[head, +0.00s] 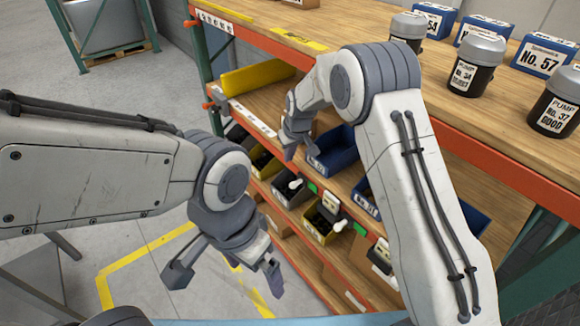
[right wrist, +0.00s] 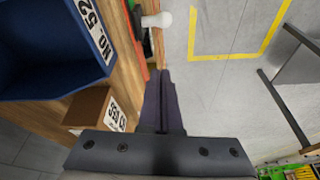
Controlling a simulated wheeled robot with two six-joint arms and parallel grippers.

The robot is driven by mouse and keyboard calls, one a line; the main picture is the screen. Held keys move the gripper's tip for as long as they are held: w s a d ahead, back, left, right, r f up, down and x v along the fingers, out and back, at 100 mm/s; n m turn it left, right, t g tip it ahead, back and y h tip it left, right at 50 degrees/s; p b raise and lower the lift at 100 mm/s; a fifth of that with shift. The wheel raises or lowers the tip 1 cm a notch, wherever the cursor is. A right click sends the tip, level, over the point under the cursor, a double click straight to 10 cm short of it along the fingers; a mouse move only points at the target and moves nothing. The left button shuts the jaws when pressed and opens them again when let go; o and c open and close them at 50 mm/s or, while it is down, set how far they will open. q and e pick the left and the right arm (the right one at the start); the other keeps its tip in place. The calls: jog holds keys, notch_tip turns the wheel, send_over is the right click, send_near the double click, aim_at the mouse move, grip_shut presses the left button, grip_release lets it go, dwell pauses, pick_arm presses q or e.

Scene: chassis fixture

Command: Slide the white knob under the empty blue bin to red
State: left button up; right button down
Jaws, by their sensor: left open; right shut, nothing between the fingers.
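An empty blue bin (head: 338,150) sits on the shelf in the head view. A blue bin marked No. 52 (right wrist: 55,50), empty where it shows, fills the upper left of the right wrist view. A white knob (head: 295,184) sticks out below the blue bin, left of a green patch (head: 312,187). A white knob (right wrist: 157,20) also shows beyond the fingertips in the right wrist view. My right gripper (head: 290,150) is shut and empty, beside the blue bin's left end and above the knob, apart from it. My left gripper (head: 222,275) is open and empty, low over the floor.
Other knobs, one white (head: 340,226), sit along the lower rail beside bins with dark parts. Several pumps (head: 478,62) and blue boxes (head: 545,55) stand on top. The floor at left is open, with yellow tape.

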aim_at(297, 183)
jog(key=shift+f, duration=0.1)
pick_arm(q)
notch_tip(297, 183, up, 4)
jog(key=p, duration=0.4)
jog(key=shift+r, duration=0.25)
pick_arm(e)
notch_tip(297, 183, down, 9)
jog(key=shift+s+d+r, duration=0.2)
jog(key=shift+s, duration=0.2)
jog(key=shift+s, duration=0.1)
